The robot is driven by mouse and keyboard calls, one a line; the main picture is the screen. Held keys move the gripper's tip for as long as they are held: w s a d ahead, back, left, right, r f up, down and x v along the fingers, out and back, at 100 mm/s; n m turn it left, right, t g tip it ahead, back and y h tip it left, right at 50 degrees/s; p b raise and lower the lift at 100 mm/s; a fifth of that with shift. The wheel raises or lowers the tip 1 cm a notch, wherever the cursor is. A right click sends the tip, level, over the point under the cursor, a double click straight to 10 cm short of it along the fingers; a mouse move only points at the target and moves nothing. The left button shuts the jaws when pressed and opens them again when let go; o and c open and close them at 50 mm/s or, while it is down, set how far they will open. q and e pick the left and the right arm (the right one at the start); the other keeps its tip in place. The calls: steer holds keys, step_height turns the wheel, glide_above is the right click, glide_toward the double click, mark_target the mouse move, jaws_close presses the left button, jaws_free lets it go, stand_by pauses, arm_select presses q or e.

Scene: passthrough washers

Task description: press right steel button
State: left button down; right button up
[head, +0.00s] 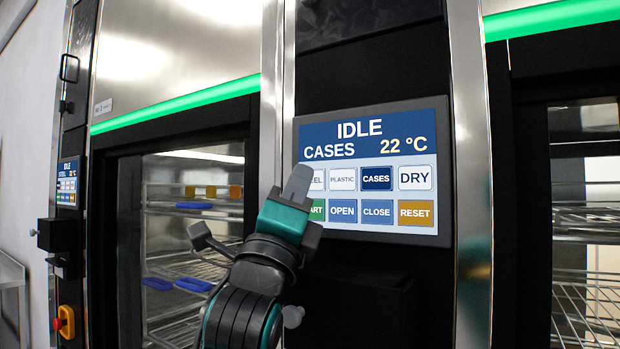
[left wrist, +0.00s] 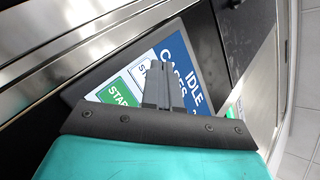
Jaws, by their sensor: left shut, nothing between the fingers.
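The steel button (head: 318,180) is a white key at the left end of the upper row on the large touch panel (head: 372,241). Only its "EL" end shows in the head view; my left gripper (head: 299,180) covers the rest. The gripper is shut and empty, its tip in front of this key; I cannot tell whether it touches. In the left wrist view the tip (left wrist: 162,85) overlaps the panel, with part of the white steel button (left wrist: 138,77) and the green start button (left wrist: 119,92) beside it. My right gripper is not in view.
The panel reads IDLE, CASES, 22 °C, and its cases button (head: 376,178) is dark blue. A steel post (head: 275,100) stands left of it. Another washer's smaller panel (head: 67,184) is far left. Glass doors show wire racks (head: 185,260) with blue and orange pieces.

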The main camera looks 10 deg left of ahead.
arm_select(q)
steer(key=shift+w+d+f, duration=0.1)
steer(key=shift+w+f, duration=0.1)
steer(key=shift+f, duration=0.1)
stand_by(0.4)
steer(key=shift+s+f, duration=0.1)
steer(key=shift+f, duration=0.05)
steer(key=shift+s+f, duration=0.1)
steer(key=shift+s, duration=0.2)
steer(key=shift+s+a, duration=0.1)
steer(key=shift+a, duration=0.1)
steer(key=shift+s+a, duration=0.3)
steer(key=shift+s, duration=0.3)
steer(key=shift+s+a+r+p, duration=0.1)
steer(key=shift+s+a+p, duration=0.1)
steer(key=shift+s, duration=0.4)
steer(key=shift+s+a+r+p, duration=0.15)
steer(key=shift+s+p, duration=0.1)
steer(key=shift+s, duration=0.3)
steer(key=shift+s+a+f+p, duration=0.1)
steer(key=shift+s+a+p, duration=0.1)
steer(key=shift+s, duration=0.4)
